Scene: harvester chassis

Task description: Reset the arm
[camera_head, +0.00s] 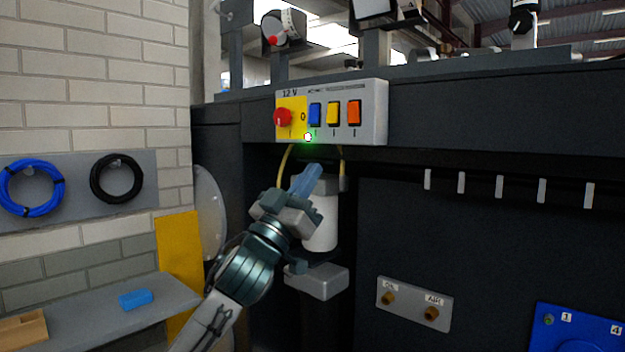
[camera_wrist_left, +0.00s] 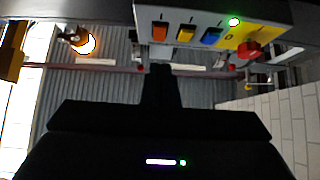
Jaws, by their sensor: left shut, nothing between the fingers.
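My left gripper (camera_head: 304,181) is in the head view, raised below the switch panel (camera_head: 373,112). Its fingers are shut with nothing between them, and they are apart from the panel. In the left wrist view the gripper (camera_wrist_left: 160,75) shows as a dark shape, with the panel (camera_wrist_left: 205,17) beyond it. The panel has a red knob (camera_head: 283,117) on a yellow plate, a lit green lamp (camera_head: 308,137), and blue, yellow and orange switches. My right gripper is in neither view.
A white cylinder (camera_head: 320,222) stands right behind my left gripper. A grey shelf (camera_head: 90,321) with a blue block (camera_head: 136,299) is at lower left. Blue and black hose coils (camera_head: 117,178) hang on the wall. A port plate (camera_head: 413,303) and a blue panel (camera_head: 577,333) are at lower right.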

